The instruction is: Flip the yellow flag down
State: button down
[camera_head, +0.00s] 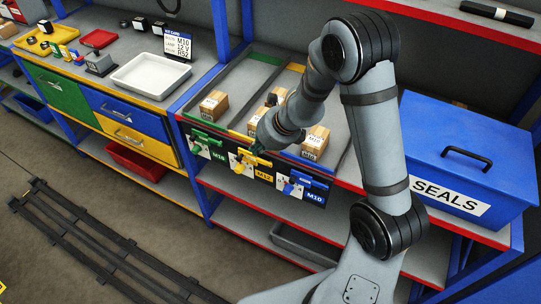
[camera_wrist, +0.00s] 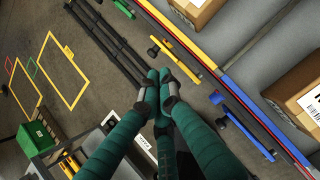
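The yellow flag (camera_head: 247,159) is a short bar on the middle label panel of the shelf front, partly behind my gripper in the head view. In the wrist view the yellow flag (camera_wrist: 184,60) is a slim bar with a dark knob near its left end. My gripper (camera_wrist: 160,76) has teal fingers whose tips are together, with nothing seen between them. Its tips are just left of the yellow flag in the wrist view; I cannot tell if they touch.
A green flag (camera_head: 208,139) and a blue flag (camera_head: 308,180) sit on the panels to either side. Cardboard boxes (camera_head: 315,141) stand on the shelf lanes just above. A blue SEALS case (camera_head: 465,130) stands at right.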

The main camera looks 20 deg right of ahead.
jog(key=shift+s+d, duration=0.1)
jog(key=shift+d, duration=0.1)
jog(key=shift+s+d+f+b, duration=0.35)
jog(key=shift+s+d+b, duration=0.15)
jog(key=shift+b, duration=0.25)
notch_tip(320, 180, up, 13)
jog(key=a+p, duration=0.2)
jog(key=p, duration=0.7)
jog(key=shift+p, duration=0.35)
jog(key=shift+a, duration=0.1)
jog(key=shift+s+f, duration=0.1)
jog(key=shift+f, duration=0.05)
